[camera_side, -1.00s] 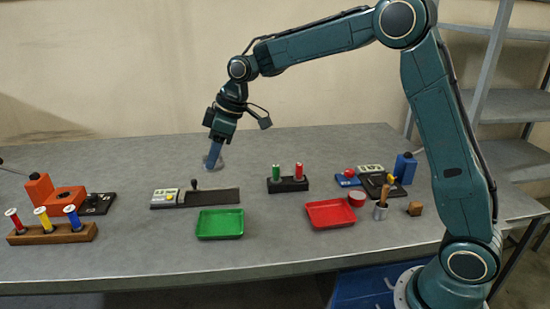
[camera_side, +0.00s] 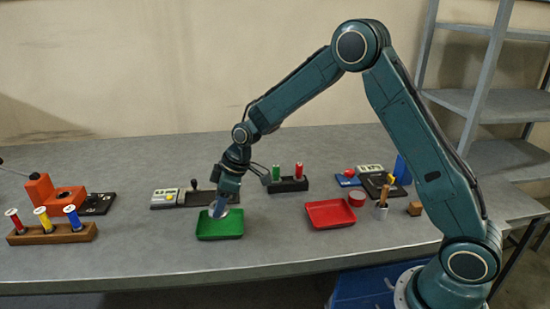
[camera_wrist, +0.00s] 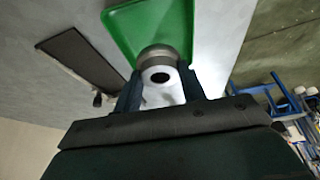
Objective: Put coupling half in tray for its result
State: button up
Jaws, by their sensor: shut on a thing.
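A silvery, round coupling half (camera_side: 219,210) with a dark central hole is held between the fingers of my gripper (camera_side: 222,201). In the wrist view the coupling half (camera_wrist: 156,58) shows between the two fingers (camera_wrist: 158,88), in front of the green tray (camera_wrist: 128,22). In the side view it appears over the left-back part of the green tray (camera_side: 222,231); whether it touches the tray I cannot tell. The red tray (camera_side: 331,214) stands to the right of the green one and looks empty.
A measuring fixture with a dark plate (camera_side: 185,197) lies just behind the green tray. A black stand (camera_side: 288,184) with a green and a red cylinder is behind right. A wooden rack with spools (camera_side: 52,234) is at the left. The front table strip is clear.

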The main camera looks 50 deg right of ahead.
aim_at(222, 215)
jog(key=shift+f, duration=2.1)
jog(key=shift+f, duration=0.1)
jog(key=o, duration=1.2)
jog(key=shift+v, duration=6.1)
jog(key=shift+d, duration=0.1)
